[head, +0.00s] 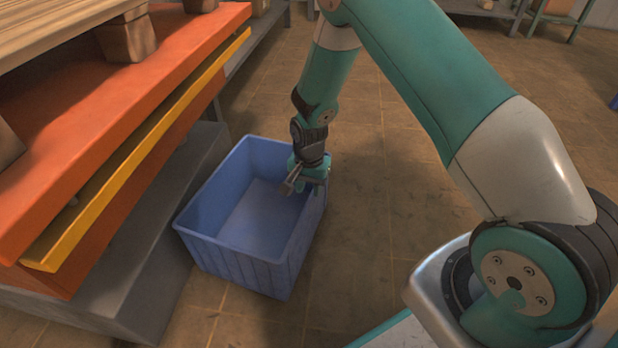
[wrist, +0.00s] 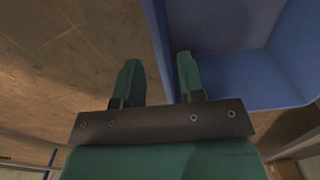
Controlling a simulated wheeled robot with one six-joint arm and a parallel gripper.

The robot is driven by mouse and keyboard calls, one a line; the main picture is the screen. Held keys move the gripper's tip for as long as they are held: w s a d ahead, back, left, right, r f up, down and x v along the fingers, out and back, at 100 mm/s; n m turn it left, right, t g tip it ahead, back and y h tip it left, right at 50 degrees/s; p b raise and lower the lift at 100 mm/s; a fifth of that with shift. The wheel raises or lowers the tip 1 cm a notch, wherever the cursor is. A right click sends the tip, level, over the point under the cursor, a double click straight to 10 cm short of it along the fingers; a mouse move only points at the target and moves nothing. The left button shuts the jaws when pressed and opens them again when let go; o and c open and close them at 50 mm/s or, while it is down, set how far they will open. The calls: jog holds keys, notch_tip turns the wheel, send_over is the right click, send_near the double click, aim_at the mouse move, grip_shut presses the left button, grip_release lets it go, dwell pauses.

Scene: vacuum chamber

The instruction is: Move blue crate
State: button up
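The blue crate (head: 235,265) is an empty, open-topped box standing upright on the floor in the head view. My gripper (head: 298,184) is at its right wall, near the rim. In the wrist view, the crate (wrist: 240,80) fills the upper right. The two fingers of my gripper (wrist: 158,68) are apart there, with the crate's wall running between them. The right finger is on the inner side and the left finger is on the outer side, with a visible gap to the wall. Whether the right finger touches the wall cannot be told.
A grey step or plinth (head: 150,265) stands close to the crate's left. Above it is an orange and yellow rack (head: 120,110) with wooden pieces. The tiled floor (head: 390,190) to the right of the crate is clear. Tables stand at the back.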

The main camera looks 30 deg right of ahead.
aim_at(309, 206)
notch_tip(309, 206, down, 8)
jog(key=b, duration=0.3)
jog(key=shift+f+b, duration=0.2)
jog(key=shift+b, duration=0.15)
jog(key=shift+c, duration=0.4)
grip_shut()
dwell(0.7)
